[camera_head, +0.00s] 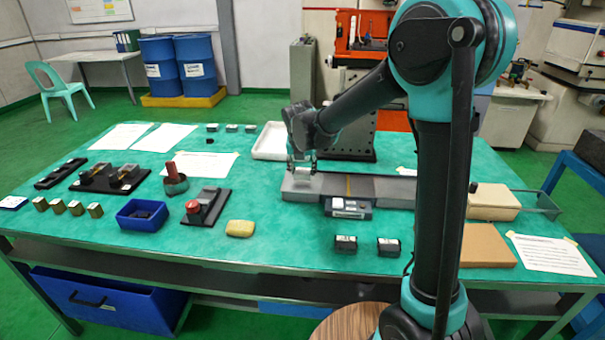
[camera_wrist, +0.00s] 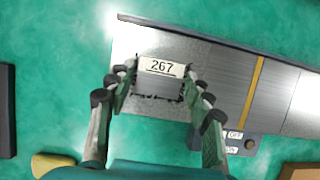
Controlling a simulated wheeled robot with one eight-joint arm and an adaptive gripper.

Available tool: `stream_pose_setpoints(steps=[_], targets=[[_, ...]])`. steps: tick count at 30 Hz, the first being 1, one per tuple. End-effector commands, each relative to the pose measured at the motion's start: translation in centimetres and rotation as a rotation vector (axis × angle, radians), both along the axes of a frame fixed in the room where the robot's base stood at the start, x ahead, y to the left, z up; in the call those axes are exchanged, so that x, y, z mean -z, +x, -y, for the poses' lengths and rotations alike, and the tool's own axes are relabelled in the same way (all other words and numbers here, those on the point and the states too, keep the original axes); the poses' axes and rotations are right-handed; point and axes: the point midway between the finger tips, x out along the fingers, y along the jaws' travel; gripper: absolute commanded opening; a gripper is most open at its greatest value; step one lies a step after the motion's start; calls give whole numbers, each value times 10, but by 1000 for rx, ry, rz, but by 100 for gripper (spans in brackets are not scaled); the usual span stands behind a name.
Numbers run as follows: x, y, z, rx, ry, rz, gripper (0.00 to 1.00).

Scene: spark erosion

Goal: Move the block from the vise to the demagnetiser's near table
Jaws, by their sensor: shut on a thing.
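My gripper (camera_head: 302,160) is shut on a grey metal block (camera_head: 303,172) above the left end of the demagnetiser (camera_head: 400,190). I cannot tell whether the block touches the table. The demagnetiser's switch box (camera_head: 348,207) is at its front edge. I cannot surely tell which fixture is the vise.
Two dark labelled blocks (camera_head: 367,245) stand in front of the demagnetiser. A yellow sponge (camera_head: 240,228), a red-button box (camera_head: 205,206) and a blue bin (camera_head: 141,214) lie to the left. A white tray (camera_head: 270,141) is behind. Green mat between them is free.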

Motion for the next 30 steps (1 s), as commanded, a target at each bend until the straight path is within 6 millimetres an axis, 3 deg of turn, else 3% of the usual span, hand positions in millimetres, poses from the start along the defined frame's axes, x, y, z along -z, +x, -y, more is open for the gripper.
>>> stream_pose_setpoints(steps=[4, 15, 16, 21, 30], targets=[[15, 0, 0, 0, 0, 0, 0], [19, 0, 0, 0, 0, 0, 0], [19, 0, 0, 0, 0, 0, 52], [19, 0, 0, 0, 0, 0, 72], [18, 0, 0, 0, 0, 0, 72]])
